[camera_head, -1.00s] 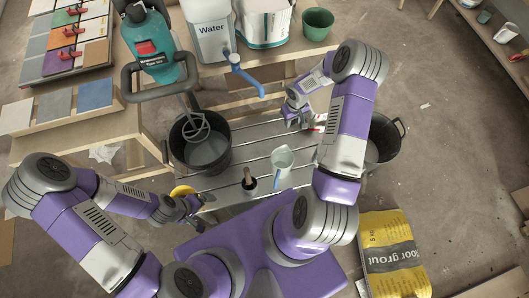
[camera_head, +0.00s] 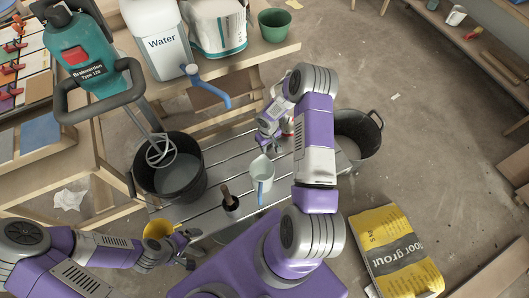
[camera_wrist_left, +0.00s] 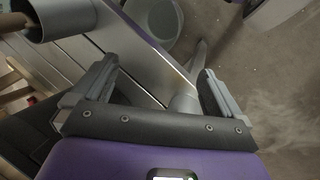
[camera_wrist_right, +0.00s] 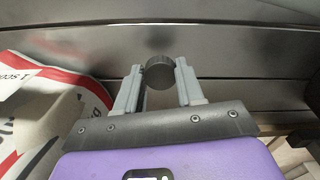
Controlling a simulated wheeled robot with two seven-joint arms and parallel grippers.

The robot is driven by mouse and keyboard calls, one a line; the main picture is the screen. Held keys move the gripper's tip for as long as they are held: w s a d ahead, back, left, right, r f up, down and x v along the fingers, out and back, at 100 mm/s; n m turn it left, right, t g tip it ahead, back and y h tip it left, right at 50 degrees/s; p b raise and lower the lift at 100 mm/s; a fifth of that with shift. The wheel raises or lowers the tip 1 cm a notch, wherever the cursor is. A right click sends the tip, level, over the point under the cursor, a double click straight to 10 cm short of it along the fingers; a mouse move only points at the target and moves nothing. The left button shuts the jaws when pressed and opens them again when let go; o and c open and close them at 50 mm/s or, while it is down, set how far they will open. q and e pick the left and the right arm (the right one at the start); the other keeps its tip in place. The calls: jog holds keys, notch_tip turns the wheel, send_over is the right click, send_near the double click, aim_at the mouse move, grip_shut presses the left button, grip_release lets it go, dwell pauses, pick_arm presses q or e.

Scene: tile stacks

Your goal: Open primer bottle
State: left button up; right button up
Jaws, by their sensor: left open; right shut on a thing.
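A yellow item (camera_head: 158,229) is near my left gripper. A grout bag (camera_head: 385,235) lies on the floor.

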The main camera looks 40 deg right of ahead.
aim_at(268, 147)
jog(key=shift+f+b, duration=0.6)
jog(key=shift+f, duration=1.35)
jog(key=shift+f, duration=0.15)
jog(key=o, duration=1.2)
notch_tip(268, 147, up, 12)
jog(key=p, duration=0.3)
jog(key=shift+p, duration=0.35)
